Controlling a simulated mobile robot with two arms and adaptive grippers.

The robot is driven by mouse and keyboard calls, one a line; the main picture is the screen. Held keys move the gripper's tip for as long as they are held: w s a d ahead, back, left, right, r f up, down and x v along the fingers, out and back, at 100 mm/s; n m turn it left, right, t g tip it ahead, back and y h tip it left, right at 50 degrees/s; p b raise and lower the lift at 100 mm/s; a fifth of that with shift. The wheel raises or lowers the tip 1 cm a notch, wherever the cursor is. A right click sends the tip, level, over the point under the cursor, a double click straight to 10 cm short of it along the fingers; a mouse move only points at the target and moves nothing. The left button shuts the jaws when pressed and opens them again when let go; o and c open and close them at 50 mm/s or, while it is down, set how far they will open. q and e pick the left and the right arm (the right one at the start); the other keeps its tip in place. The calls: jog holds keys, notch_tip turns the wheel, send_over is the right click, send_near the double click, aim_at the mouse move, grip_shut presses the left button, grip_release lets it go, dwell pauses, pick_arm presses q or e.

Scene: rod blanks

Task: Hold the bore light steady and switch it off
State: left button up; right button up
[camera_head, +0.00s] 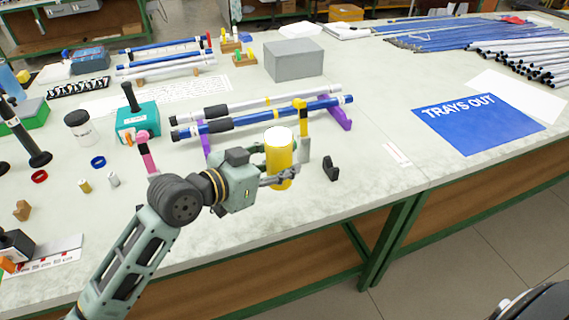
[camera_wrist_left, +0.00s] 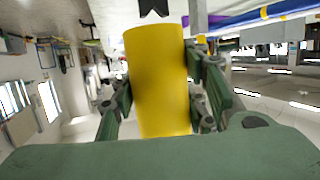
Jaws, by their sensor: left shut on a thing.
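The bore light, a yellow cylinder (camera_head: 279,160) with a bright white top face, stands upright near the front edge of the table. Whether the white face is lit I cannot tell. My left gripper (camera_head: 286,170) is shut around the yellow body, with a finger on either side. In the left wrist view the yellow cylinder (camera_wrist_left: 158,80) fills the middle, between the two fingers. Whether its base touches the table is unclear. No switch can be made out on it. My right gripper is not in view.
Behind the light, blue and white rods (camera_head: 262,115) lie on purple stands. A black cradle-like piece (camera_head: 331,168) stands just right of the light. A grey box (camera_head: 293,59), a teal box (camera_head: 137,122) and a blue "TRAYS OUT" sheet (camera_head: 478,128) are farther off. The tabletop right of the cradle is mostly clear.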

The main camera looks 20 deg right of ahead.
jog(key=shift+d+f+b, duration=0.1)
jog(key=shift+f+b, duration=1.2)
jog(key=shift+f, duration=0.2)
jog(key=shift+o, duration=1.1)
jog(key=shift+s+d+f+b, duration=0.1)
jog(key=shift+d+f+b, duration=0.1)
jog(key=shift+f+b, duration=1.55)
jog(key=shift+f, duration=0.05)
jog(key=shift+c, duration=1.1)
pick_arm(q)
jog(key=shift+w+a+f+b, duration=0.65)
jog(key=shift+w+a+f, duration=0.7)
jog(key=shift+a+f, duration=0.3)
jog(key=shift+w+a+f+b, duration=0.6)
jog(key=shift+w+a+f, duration=0.75)
jog(key=shift+a+f, duration=0.25)
jog(key=shift+w+a+f+b, duration=0.45)
jog(key=shift+a+b, duration=0.05)
jog(key=shift+b, duration=0.2)
jog(key=shift+w+a+f+b, duration=0.3)
jog(key=shift+a+f+b, duration=0.1)
jog(key=shift+b, duration=0.15)
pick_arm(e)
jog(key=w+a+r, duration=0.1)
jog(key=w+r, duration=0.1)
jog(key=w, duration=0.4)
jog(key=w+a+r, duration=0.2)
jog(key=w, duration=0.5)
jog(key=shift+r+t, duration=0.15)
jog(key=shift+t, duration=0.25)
